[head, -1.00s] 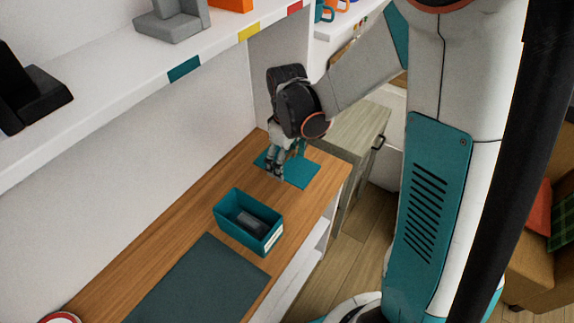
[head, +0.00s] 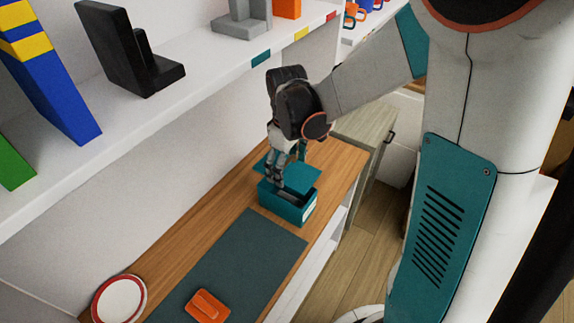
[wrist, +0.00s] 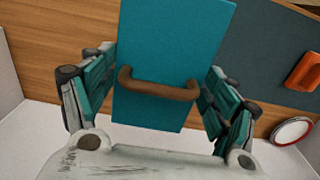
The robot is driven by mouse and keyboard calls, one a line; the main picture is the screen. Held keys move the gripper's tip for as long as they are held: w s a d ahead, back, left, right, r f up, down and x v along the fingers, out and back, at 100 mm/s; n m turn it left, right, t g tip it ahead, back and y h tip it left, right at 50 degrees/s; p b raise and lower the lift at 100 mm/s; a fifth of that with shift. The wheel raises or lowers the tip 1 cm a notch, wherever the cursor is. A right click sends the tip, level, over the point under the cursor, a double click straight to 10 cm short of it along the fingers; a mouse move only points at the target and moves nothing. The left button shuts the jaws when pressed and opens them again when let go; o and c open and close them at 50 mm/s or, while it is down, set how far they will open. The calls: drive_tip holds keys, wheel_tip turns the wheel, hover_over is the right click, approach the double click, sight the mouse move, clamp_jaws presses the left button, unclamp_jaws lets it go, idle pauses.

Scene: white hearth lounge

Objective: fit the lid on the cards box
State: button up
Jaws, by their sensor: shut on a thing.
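The cards box (head: 296,212) is an open teal box with a pale label, standing on the wooden top in the head view. A dark grey thing shows inside it. The teal lid (head: 308,174) is over the back part of the box; the front of the opening is uncovered. My gripper (head: 284,170) is shut on the lid's brown handle (wrist: 158,92), with a finger at each end of it in the wrist view. The flat lid (wrist: 175,45) hides the box in that view. Whether lid and rim touch, I cannot tell.
A dark mat (head: 235,265) lies in front of the box, with an orange thing (head: 207,305) on it. A red-rimmed white plate (head: 119,299) is at the near left. A white shelf (head: 185,75) with folders and bookends runs above the wooden top.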

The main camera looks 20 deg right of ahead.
drive_tip(key=shift+f+b, duration=2.75)
drive_tip(key=shift+f, duration=0.55)
drive_tip(key=o, duration=1.1)
wheel_tip(320, 180, up, 12)
drive_tip(key=shift+s, duration=0.1)
